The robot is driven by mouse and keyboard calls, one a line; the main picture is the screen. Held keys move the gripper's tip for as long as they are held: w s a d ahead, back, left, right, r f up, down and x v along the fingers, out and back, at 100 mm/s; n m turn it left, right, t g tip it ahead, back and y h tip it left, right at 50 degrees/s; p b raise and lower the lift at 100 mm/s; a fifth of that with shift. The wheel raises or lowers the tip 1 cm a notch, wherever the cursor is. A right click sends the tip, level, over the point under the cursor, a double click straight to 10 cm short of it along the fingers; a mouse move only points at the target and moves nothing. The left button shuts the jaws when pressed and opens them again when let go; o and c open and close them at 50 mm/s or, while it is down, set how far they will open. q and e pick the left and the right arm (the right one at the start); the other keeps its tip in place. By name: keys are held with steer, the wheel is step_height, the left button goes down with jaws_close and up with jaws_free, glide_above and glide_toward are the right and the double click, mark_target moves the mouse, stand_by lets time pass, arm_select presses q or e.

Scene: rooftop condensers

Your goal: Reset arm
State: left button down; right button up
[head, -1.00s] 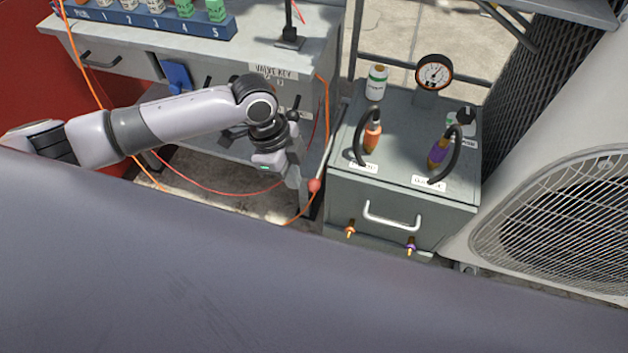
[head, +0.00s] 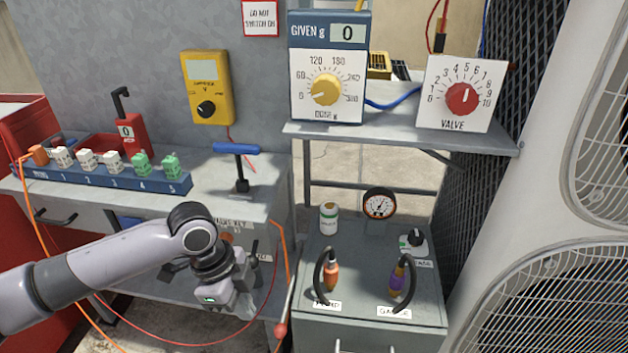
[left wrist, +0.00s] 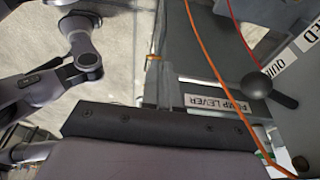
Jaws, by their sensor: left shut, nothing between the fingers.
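My left gripper (head: 240,298) is in the head view, in front of the grey workbench (head: 262,187) and left of the grey cabinet (head: 425,312). It is shut and empty, pointing down to the right. A thin lever with a red ball (head: 281,329) stands at the cabinet's left edge, just right of the gripper and apart from it in the picture. The left wrist view shows a label reading PUMP LEVER (left wrist: 219,106) and a black knob (left wrist: 256,85). My right gripper shows in neither view.
An orange hose (left wrist: 212,62) and a red hose (head: 185,343) run close around my left arm. A shelf (head: 400,137) with dial boxes stands above. A condenser (head: 560,240) bounds the right.

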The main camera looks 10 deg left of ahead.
arm_select(q)
steer(key=s+d+f+n+t+h, duration=0.2)
steer(key=s+d+n, duration=0.2)
steer(key=s+d, duration=0.4)
steer(key=s+a+f+n+t+y, duration=0.25)
steer(key=s+a+n+y, duration=0.25)
steer(key=s+a+n, duration=0.7)
steer(key=w+d+f+t+h, duration=0.2)
steer(key=w+f+t+h, duration=0.1)
steer(key=w+f+t, duration=0.4)
step_height(320, 180, up, 13)
steer(key=a+p, duration=0.1)
steer(key=p, duration=1.3)
steer(key=shift+w+a+g+y, duration=0.3)
steer(key=shift+g, duration=0.15)
steer(key=shift+f, duration=0.15)
stand_by(0.6)
